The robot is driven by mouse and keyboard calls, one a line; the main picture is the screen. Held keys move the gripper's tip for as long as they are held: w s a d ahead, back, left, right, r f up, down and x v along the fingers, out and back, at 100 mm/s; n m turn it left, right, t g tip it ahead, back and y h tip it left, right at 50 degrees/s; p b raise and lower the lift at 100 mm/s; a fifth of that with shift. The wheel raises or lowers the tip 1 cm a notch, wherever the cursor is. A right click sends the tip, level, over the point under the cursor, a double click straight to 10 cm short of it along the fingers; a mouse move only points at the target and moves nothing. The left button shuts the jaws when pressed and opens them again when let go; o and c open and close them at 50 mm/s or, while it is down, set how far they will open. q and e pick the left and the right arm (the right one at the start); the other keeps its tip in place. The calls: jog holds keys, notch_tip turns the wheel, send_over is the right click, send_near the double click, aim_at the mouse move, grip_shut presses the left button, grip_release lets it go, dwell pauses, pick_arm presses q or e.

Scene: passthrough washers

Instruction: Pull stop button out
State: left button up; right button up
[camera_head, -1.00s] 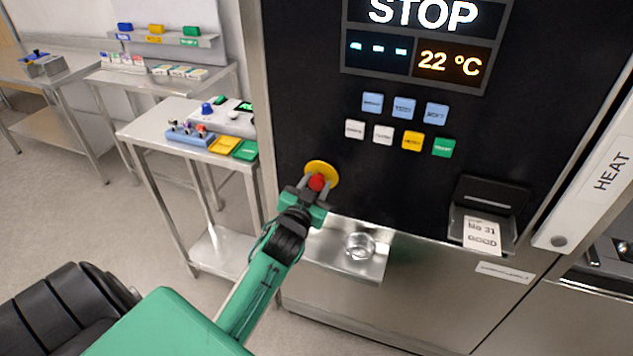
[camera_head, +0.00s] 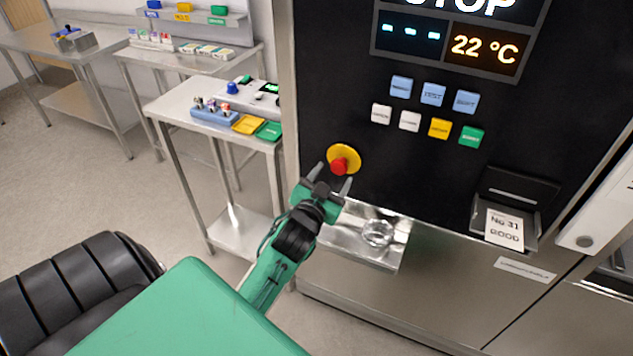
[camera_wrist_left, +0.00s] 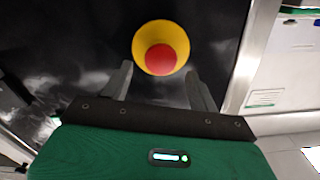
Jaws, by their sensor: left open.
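The red stop button (camera_head: 339,166) sits on a round yellow plate (camera_head: 345,154) on the black front panel of the machine. In the left wrist view the red button (camera_wrist_left: 160,59) and its yellow surround (camera_wrist_left: 143,38) are just beyond the fingertips. My left gripper (camera_head: 331,178) is open and empty, just below and in front of the button. Its fingers (camera_wrist_left: 160,79) are spread to either side in the wrist view and do not touch the button. The display's top line is cut off; the part below reads 22 °C. My right gripper is not in view.
A metal shelf with a clear round glass-like piece (camera_head: 377,233) juts out below the button. A slot with a paper slip (camera_head: 504,228) is at the right. Blue, white, yellow and green keys (camera_head: 439,129) are above. A side table (camera_head: 180,103) stands at the left.

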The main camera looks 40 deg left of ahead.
pick_arm(q)
jog(key=b+v, duration=0.2)
jog(key=v, duration=0.8)
jog(key=shift+s, duration=0.2)
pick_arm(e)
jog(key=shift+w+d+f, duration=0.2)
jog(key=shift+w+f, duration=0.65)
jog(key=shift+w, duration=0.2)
pick_arm(q)
jog(key=shift+d+f, duration=0.1)
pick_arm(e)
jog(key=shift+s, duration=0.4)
